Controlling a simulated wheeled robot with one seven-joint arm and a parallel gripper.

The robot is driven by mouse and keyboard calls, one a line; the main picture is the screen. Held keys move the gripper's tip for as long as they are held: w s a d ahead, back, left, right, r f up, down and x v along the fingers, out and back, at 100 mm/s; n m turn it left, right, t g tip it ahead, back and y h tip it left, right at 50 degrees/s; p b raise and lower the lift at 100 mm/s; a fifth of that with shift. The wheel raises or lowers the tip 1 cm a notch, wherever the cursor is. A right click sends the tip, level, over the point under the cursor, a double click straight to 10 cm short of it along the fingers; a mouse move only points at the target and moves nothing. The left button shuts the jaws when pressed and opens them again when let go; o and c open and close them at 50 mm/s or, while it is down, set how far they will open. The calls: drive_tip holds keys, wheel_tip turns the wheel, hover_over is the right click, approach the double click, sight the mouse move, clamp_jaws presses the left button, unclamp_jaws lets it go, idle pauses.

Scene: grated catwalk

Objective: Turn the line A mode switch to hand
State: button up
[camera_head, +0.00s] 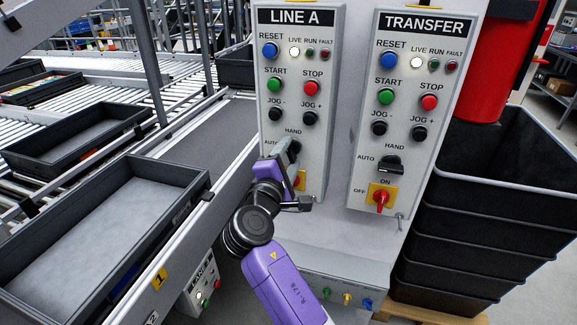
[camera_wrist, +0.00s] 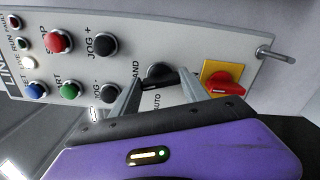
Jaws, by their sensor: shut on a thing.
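The LINE A panel (camera_head: 315,70) is a light grey box with buttons and lamps, upright in the middle of the head view. Its black mode switch (camera_wrist: 160,74) sits between the HAND and AUTO labels in the wrist view, next to a red rotary switch on a yellow plate (camera_wrist: 222,78). My gripper (camera_head: 288,152) reaches the panel from below and is shut on the mode switch, with a finger on either side of the knob. In the head view the gripper hides most of the knob. I cannot tell which label the knob points to.
A TRANSFER panel (camera_head: 415,100) with a similar black mode switch (camera_head: 388,164) stands close on the right. Above the held knob are the JOG buttons (camera_head: 309,117). Conveyors with grey trays (camera_head: 95,240) lie left, and stacked black bins (camera_head: 470,240) stand right.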

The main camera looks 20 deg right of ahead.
drive_tip(key=shift+d+f+m+b, duration=0.1)
drive_tip(key=shift+f+m+b, duration=0.1)
drive_tip(key=shift+m+b, duration=1.55)
drive_tip(key=shift+m, duration=0.25)
drive_tip(key=o, duration=1.4)
drive_tip(key=shift+r, duration=0.1)
drive_tip(key=v, duration=0.8)
